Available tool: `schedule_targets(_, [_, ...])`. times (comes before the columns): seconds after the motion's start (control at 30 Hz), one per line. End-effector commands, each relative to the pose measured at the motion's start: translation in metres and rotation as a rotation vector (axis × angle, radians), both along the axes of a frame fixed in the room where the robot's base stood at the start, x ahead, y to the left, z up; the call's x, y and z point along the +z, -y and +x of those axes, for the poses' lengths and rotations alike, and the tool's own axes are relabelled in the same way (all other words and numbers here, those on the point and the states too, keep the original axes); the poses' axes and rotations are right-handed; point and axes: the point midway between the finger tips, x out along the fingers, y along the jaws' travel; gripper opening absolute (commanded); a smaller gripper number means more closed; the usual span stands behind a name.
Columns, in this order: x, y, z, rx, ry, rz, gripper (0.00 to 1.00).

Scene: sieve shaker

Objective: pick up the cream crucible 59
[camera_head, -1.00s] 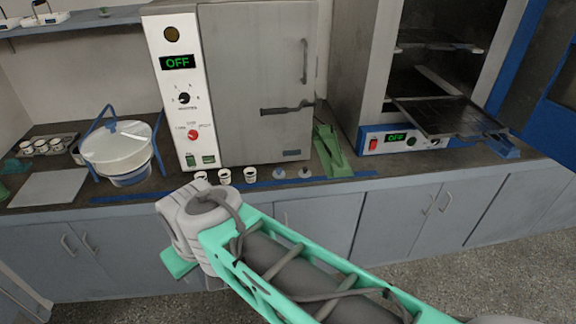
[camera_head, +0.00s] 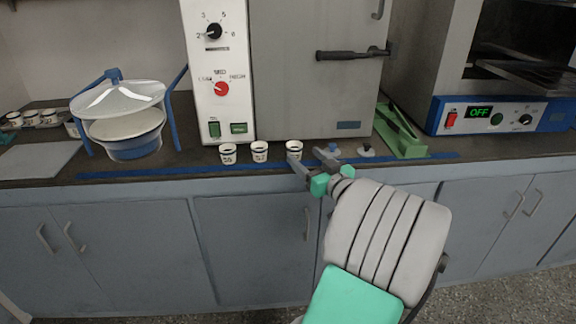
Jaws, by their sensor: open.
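Three small cream crucibles with dark rims and dark number marks stand upright in a row on the counter, in front of the grey oven: a left one (camera_head: 228,154), a middle one (camera_head: 260,152) and a right one (camera_head: 294,150). The numbers are too small to read surely, so I cannot tell which is 59. My gripper (camera_head: 307,157) is open, with its fingers pointing toward the back of the counter. It is at the right crucible, and one finger overlaps that crucible's lower part in the picture. I cannot tell whether they touch.
A green stand (camera_head: 402,135) is further right. The grey oven (camera_head: 310,85) rises close behind. A white bowl in a blue frame (camera_head: 125,145) stands left.

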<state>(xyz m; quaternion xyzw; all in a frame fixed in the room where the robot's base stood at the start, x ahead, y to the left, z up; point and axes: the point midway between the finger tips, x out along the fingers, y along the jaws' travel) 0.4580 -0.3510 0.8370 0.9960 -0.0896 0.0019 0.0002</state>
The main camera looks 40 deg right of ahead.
Motion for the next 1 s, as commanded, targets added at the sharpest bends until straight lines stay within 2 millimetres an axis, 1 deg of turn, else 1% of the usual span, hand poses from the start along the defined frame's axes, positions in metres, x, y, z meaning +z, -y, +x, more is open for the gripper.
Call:
schedule_targets(0.03, [0.003,0.001,0.008,0.003,0.001,-0.002,0.65])
schedule_targets(0.17, [0.003,0.005,0.025,-0.001,-0.001,-0.002,0.65])
schedule_targets(0.3, [0.004,0.008,0.051,0.0,-0.002,-0.001,0.65])
schedule_targets(0.4, [0.004,0.01,0.063,-0.001,-0.003,0.001,0.65])
schedule_targets(0.63, [0.004,0.011,0.066,-0.002,-0.004,0.001,0.65])
schedule_targets(1.0, [0.004,0.009,0.066,0.0,-0.004,0.001,0.35])
